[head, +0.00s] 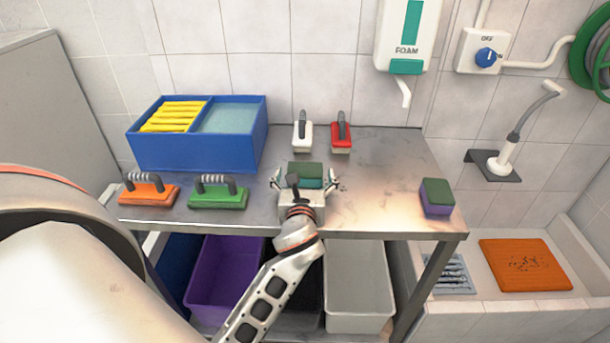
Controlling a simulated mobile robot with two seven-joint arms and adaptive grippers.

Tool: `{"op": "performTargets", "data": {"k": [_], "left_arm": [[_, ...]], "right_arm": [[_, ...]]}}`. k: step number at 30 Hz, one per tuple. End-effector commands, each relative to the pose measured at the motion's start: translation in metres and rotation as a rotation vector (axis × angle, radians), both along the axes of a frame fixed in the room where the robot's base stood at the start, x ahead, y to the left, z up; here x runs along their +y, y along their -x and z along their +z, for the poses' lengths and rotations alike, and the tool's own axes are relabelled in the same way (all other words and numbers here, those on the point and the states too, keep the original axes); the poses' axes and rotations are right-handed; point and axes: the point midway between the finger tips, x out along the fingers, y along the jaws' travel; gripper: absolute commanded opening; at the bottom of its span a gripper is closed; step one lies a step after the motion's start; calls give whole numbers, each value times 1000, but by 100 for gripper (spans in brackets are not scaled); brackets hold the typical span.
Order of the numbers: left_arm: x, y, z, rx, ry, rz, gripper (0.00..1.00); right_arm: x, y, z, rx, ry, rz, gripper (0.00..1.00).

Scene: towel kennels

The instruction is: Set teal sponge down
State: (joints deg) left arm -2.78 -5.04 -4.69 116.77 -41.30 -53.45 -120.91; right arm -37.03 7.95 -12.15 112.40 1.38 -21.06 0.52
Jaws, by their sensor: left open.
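The teal sponge (311,171), with a dark green top, is on the metal table (375,165) near its middle. My left gripper (305,183) is over its near side, with its fingers spread open to the left and right of the sponge. The gripper's body hides the sponge's lower near part, so I cannot tell whether any finger touches it. My right gripper is not in view.
A purple sponge with a green top (436,196) sits at the table's right. Orange (148,192) and green (218,196) brushes lie at the left, before a blue divided box (230,150). White (302,135) and red (341,137) brushes stand behind the gripper.

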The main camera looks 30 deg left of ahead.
Motion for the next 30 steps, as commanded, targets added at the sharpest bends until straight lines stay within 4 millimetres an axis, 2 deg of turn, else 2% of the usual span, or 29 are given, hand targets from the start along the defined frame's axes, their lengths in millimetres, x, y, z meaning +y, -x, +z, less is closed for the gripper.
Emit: {"op": "performTargets", "data": {"k": [4, 5, 6, 9, 23, 26, 30], "left_arm": [[0, 0, 0, 0, 0, 0, 85], [0, 0, 0, 0, 0, 0, 83], [0, 0, 0, 0, 0, 0, 74], [0, 0, 0, 0, 0, 0, 57], [0, 0, 5, -1, 0, 0, 55], [0, 0, 14, -2, 2, 0, 55], [0, 0, 37, -6, 1, 0, 55]], "right_arm": [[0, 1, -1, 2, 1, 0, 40], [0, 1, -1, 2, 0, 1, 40], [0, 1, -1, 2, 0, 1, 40], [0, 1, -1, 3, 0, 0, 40], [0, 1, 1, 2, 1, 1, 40], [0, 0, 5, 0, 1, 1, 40], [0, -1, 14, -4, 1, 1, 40]]}}
